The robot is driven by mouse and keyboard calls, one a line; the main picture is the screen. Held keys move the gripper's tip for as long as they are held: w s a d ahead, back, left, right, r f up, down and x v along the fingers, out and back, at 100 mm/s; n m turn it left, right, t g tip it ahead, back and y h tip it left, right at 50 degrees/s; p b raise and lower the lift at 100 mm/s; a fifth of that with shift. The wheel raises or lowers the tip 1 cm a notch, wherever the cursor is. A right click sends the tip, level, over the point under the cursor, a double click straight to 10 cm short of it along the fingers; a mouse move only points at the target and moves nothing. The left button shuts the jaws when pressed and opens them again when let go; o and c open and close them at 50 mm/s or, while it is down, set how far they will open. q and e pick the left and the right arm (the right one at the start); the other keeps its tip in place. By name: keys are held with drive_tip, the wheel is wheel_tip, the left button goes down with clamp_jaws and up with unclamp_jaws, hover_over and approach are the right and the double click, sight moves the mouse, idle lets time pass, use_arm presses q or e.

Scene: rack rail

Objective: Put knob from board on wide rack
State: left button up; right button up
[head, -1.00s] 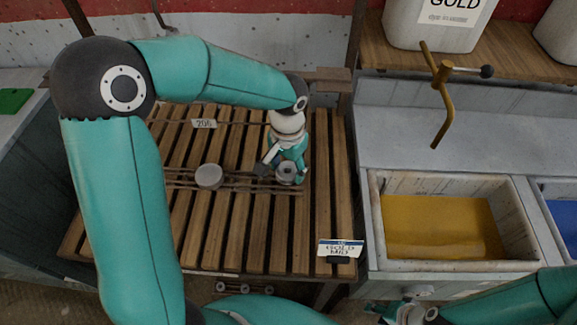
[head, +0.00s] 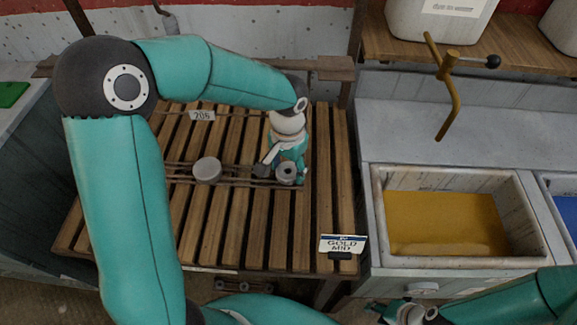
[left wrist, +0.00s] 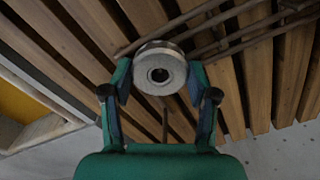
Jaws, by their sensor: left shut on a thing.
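A grey round knob (head: 286,180) with a dark centre hole is at the right end of the thin rack rails (head: 240,183) on the slatted wooden table. My left gripper (head: 280,167) is shut on it from above. The left wrist view shows the knob (left wrist: 146,73) between the two fingers of that gripper (left wrist: 160,80), with rails just beyond it. I cannot tell if the knob touches the rails. A wider plain grey disc (head: 207,170) sits farther left on the rails. My right gripper (head: 400,312) is at the bottom edge, partly cut off; its jaw state is unclear.
A label marked 206 (head: 202,116) lies by a back rail. A GOLD sign (head: 342,245) stands at the table's front right. Right of it are a bin with yellow contents (head: 445,224) and a brass handle (head: 447,85). Slats right of the knob are clear.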

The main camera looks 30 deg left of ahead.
idle(0.4)
use_arm(q)
drive_tip(key=o, duration=1.3)
wheel_tip(320, 180, up, 12)
drive_tip(key=shift+f, duration=0.1)
